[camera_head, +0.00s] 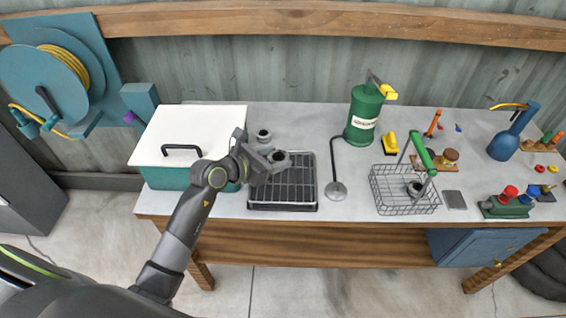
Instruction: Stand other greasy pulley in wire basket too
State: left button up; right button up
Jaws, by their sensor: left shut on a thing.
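My left gripper (266,161) is shut on a dark grey pulley (280,157) and holds it over the back part of a black slatted rack (308,207). I cannot tell whether the pulley touches the rack. The wire basket (390,208), with a green-gripped handle, stands to the right on the table. A dark round pulley (415,188) sits inside it. My right gripper is not in view.
A small grey round part (263,135) stands behind the rack. A teal box with a white lid (190,130) is at left.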

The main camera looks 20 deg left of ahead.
aim_at(279, 185)
pick_arm(q)
jog(key=f, duration=0.3)
jog(key=w+f, duration=0.1)
jog(key=f, duration=0.5)
jog(key=shift+w+d, duration=0.25)
jog(key=shift+d, duration=0.1)
jog(key=shift+f, duration=0.1)
jog(key=shift+f, duration=0.15)
jog(key=o, duration=1)
jog(key=shift+y, duration=0.3)
